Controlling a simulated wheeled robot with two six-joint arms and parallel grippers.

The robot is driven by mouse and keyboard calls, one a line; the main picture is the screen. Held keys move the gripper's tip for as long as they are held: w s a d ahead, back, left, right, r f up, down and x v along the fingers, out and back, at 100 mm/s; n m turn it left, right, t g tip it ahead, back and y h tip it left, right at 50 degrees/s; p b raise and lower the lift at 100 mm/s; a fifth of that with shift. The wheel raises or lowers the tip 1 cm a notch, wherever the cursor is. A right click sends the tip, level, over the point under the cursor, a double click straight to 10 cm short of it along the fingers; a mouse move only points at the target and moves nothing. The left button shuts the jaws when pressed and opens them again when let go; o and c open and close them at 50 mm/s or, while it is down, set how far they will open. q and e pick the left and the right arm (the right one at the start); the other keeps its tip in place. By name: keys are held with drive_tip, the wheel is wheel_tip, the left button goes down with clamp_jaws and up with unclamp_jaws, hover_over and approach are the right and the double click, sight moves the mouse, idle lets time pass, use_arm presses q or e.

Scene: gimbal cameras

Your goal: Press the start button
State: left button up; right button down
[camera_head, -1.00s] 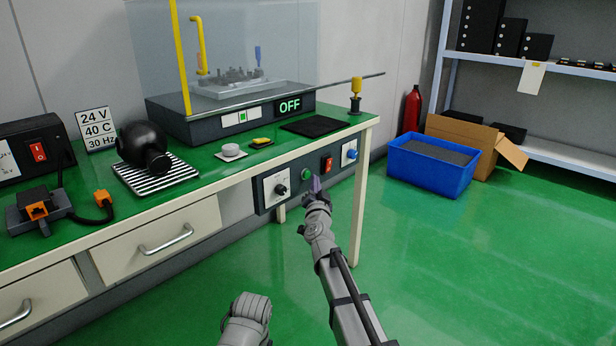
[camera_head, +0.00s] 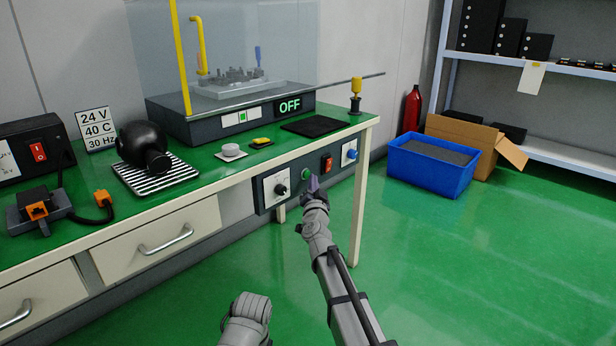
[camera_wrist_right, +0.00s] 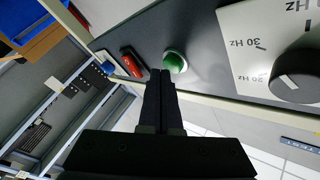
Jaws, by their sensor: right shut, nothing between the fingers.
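A round green button (camera_head: 306,174) sits on the dark control panel (camera_head: 265,208) under the bench's front edge, between a white knob plate and a red switch. The green button (camera_wrist_right: 175,62) also shows in the right wrist view, just past the fingertips. My right gripper (camera_head: 313,184) is shut and empty, close in front of the panel by the green button. In the right wrist view its fingertips (camera_wrist_right: 161,72) are beside the button's lower left edge; I cannot tell whether they touch it. A display (camera_head: 289,105) on the machine reads OFF.
A black knob (camera_head: 281,189) on a white Hz dial plate is left of the button. A red switch (camera_head: 328,164) and a blue knob (camera_head: 351,154) are right of it. A blue bin (camera_head: 425,172) stands on the floor at right. Open floor lies before the bench.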

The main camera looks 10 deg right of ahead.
drive_tip(key=shift+w+a, duration=0.25)
drive_tip(key=shift+w, duration=0.1)
idle(0.4)
idle(0.3)
drive_tip(key=shift+s+d, duration=0.5)
drive_tip(key=shift+s, duration=0.2)
drive_tip(key=shift+s+d, duration=0.8)
drive_tip(key=shift+s, duration=0.2)
drive_tip(key=shift+s+d, duration=0.75)
drive_tip(key=shift+s, duration=0.2)
